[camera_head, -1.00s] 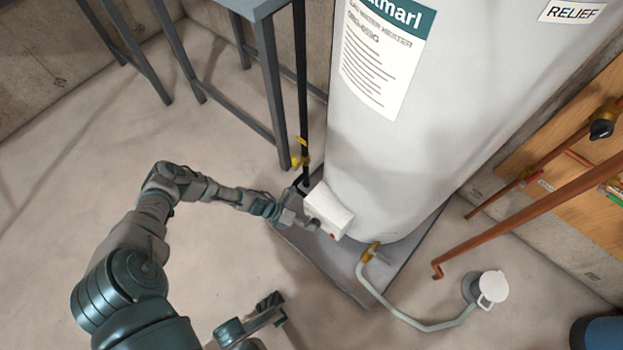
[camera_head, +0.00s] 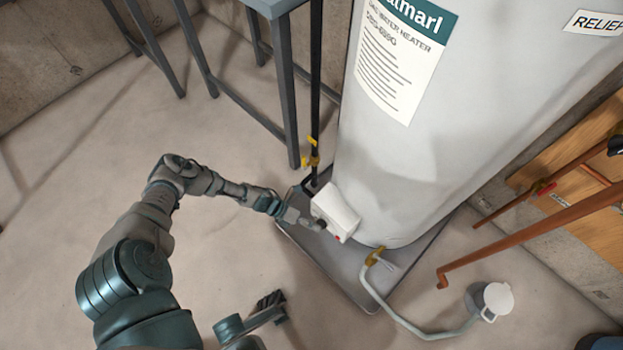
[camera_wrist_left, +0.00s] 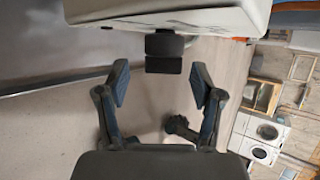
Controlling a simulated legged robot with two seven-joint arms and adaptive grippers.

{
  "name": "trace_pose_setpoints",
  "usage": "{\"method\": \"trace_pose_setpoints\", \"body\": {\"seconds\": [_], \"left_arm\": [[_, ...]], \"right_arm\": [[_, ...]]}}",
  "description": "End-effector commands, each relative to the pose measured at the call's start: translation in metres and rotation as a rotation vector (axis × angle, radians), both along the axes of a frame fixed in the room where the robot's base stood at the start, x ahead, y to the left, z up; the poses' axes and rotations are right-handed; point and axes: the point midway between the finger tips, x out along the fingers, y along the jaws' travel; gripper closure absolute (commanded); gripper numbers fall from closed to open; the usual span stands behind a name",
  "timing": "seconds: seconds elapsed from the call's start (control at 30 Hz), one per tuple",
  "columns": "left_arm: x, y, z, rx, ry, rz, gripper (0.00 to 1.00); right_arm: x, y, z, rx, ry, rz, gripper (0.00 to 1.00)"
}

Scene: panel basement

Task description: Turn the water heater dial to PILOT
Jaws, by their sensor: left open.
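The tall white water heater (camera_head: 420,150) stands at centre right in the head view. A white control box (camera_head: 336,208) with a small red spot sits low on its side. In the left wrist view the box (camera_wrist_left: 170,14) spans the top, with a dark dial (camera_wrist_left: 164,52) sticking out below it. My left gripper (camera_wrist_left: 160,70) is open, one finger on each side of the dial's outer end, with visible gaps. In the head view my left gripper (camera_head: 308,224) is close in front of the box and partly merges with it. My right gripper (camera_head: 270,305) is low in the picture, its opening unclear.
The heater stands on a grey pan (camera_head: 350,287). A grey metal stand (camera_head: 285,90) and a black pipe with a yellow valve (camera_head: 311,155) are left of it. Copper pipes (camera_head: 540,230) run at right. The left floor is clear.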

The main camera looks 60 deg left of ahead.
Motion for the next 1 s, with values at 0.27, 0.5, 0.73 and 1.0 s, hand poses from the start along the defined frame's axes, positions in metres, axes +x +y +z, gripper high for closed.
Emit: {"method": "trace_pose_setpoints", "body": {"seconds": [0.27, 0.5, 0.73, 1.0], "left_arm": [[-0.031, 0.036, 0.031, 0.003, 0.004, 0.001, 0.33], [-0.055, 0.063, 0.057, 0.002, 0.004, 0.001, 0.33], [-0.062, 0.071, 0.066, 0.001, 0.003, 0.001, 0.33], [-0.062, 0.071, 0.066, 0.000, 0.003, 0.001, 0.33]], "right_arm": [[0.001, 0.000, 0.000, -0.001, 0.001, 0.000, 0.60], [0.001, 0.000, 0.000, -0.001, 0.001, 0.000, 0.60], [0.001, 0.000, -0.001, -0.001, 0.001, 0.000, 0.60], [0.005, 0.001, -0.002, -0.004, 0.005, 0.000, 0.60]]}}
